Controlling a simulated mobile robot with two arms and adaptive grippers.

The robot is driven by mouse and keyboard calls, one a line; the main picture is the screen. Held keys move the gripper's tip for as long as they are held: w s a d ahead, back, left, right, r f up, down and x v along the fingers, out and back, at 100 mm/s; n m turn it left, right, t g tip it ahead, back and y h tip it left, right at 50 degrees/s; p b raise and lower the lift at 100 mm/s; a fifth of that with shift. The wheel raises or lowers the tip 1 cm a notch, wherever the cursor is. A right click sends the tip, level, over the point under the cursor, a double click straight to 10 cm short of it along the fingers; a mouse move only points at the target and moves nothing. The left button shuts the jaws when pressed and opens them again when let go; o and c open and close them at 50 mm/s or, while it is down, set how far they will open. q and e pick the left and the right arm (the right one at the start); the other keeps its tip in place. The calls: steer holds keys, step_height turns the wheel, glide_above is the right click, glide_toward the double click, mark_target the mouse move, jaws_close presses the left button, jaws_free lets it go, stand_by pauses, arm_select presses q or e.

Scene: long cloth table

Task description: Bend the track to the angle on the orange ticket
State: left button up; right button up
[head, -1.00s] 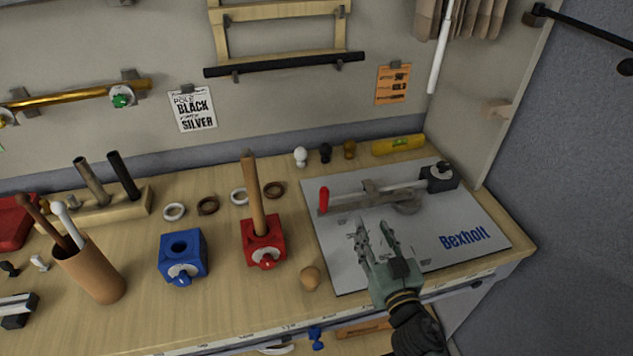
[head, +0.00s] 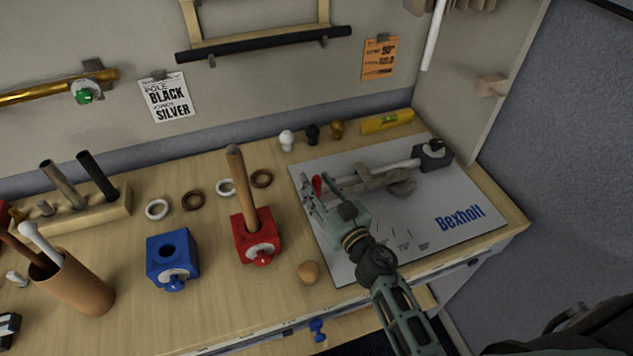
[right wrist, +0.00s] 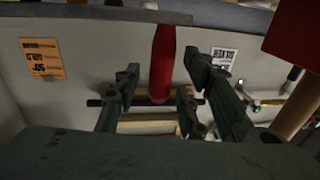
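The orange ticket (head: 381,58) hangs on the back wall at the upper right; I can make out "90" on it. It also shows in the right wrist view (right wrist: 42,59). The pale track (head: 391,168) lies in the grey bender on the white Bexholt board (head: 450,195), its right end at a black clamp block (head: 432,156). The bender's red handle (head: 317,184) stands at the left end. My right gripper (head: 318,194) is at this handle. In the right wrist view the red handle (right wrist: 162,60) shows between the open, spread fingers. My left gripper is out of view.
A red block (head: 256,240) with a wooden pole (head: 241,185) and a blue block (head: 172,262) stand left of the board. A wooden knob (head: 309,272) lies near the front edge. A yellow level (head: 387,121) lies behind the board.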

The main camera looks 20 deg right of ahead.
steer(key=shift+w, duration=0.45)
steer(key=shift+c, duration=0.3)
steer(key=c, duration=0.4)
jaws_close()
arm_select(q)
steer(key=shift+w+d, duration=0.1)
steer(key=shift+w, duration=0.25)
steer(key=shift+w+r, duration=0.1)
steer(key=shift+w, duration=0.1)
